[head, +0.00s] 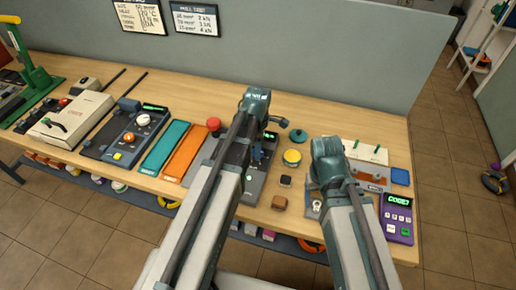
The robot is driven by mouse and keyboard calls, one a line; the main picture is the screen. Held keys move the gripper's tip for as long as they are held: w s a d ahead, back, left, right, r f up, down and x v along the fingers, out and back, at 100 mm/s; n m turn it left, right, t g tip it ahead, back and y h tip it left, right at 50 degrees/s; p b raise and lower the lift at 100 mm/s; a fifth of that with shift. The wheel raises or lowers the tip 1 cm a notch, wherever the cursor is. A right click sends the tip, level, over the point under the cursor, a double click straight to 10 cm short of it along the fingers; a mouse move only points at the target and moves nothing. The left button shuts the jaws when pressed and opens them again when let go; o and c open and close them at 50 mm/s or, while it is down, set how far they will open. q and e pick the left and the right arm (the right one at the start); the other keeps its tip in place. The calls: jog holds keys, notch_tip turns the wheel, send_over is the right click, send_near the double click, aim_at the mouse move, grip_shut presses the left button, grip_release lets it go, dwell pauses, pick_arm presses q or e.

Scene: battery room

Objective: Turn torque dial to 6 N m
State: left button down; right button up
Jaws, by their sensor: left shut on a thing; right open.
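A grey panel unit (252,188) with a small green display (270,136) stands on the bench, partly covered by my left arm. My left gripper (258,156) points down at this unit and is shut on a small part there, which looks like its dial. The jaws and arm hide the dial's mark, and the display is too small to read. My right gripper (318,188) is open, low over the bench to the right; its fingertips are mostly hidden by its own wrist.
A red button (213,124), a yellow round piece (292,157), a teal knob (298,135) and a brown block (279,202) lie near my grippers. A purple keypad (398,217) is at the right; orange (187,151) and teal trays are at the left. A grey partition (310,60) closes the back.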

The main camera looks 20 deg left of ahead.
dwell(0.5)
pick_arm(q)
jog(key=shift+c, duration=1.5)
grip_release()
jog(key=shift+r, duration=0.1)
pick_arm(e)
jog(key=shift+r, duration=0.15)
pick_arm(q)
notch_tip(320, 180, up, 14)
jog(key=p, duration=1.3)
jog(key=shift+f+p, duration=0.2)
jog(key=shift+p, duration=0.2)
pick_arm(e)
notch_tip(320, 180, up, 14)
jog(key=shift+f, duration=0.25)
